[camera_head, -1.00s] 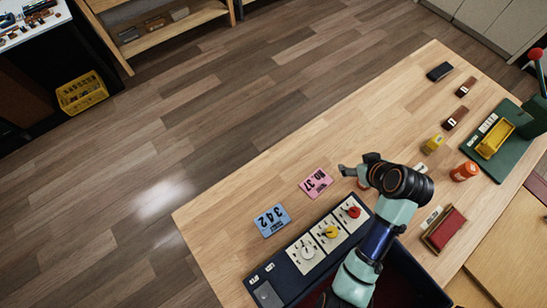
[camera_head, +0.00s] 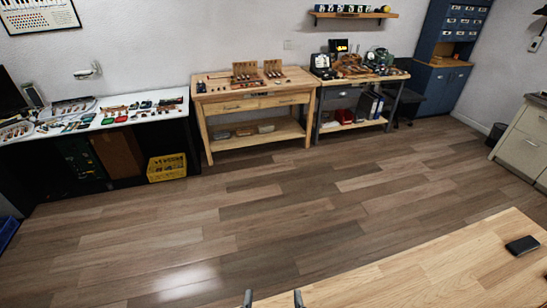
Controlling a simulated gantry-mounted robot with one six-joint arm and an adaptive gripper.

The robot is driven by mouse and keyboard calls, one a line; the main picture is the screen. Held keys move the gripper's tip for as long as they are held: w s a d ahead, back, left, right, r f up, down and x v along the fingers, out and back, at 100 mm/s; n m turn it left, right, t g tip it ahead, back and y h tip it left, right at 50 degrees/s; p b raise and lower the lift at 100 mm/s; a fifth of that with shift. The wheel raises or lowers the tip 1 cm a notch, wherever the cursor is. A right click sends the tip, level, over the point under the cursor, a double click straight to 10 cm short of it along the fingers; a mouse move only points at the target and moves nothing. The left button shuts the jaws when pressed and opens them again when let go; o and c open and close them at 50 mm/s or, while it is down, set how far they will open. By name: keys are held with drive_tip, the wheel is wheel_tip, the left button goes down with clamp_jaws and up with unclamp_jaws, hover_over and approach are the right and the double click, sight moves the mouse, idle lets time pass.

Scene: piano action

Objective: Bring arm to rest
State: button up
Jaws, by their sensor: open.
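My gripper (camera_head: 273,299) shows only as two grey fingertips at the bottom edge of the head view. The tips stand well apart with nothing visible between them, so it is open. The rest of my arm is below the picture. The wooden worktable (camera_head: 420,272) fills the lower right, and the fingertips appear near its left end. I cannot tell their height above it.
A black block (camera_head: 522,245) lies on the worktable at the right. Wooden floor (camera_head: 240,215) is clear in the middle. Along the wall stand a white bench (camera_head: 165,97) with many small parts, a yellow crate (camera_head: 167,167), a wooden workbench (camera_head: 255,98) and a blue cabinet (camera_head: 443,75).

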wheel_tip(320, 180, up, 21)
drive_tip(key=p, duration=1.8)
drive_tip(key=shift+d, duration=0.1)
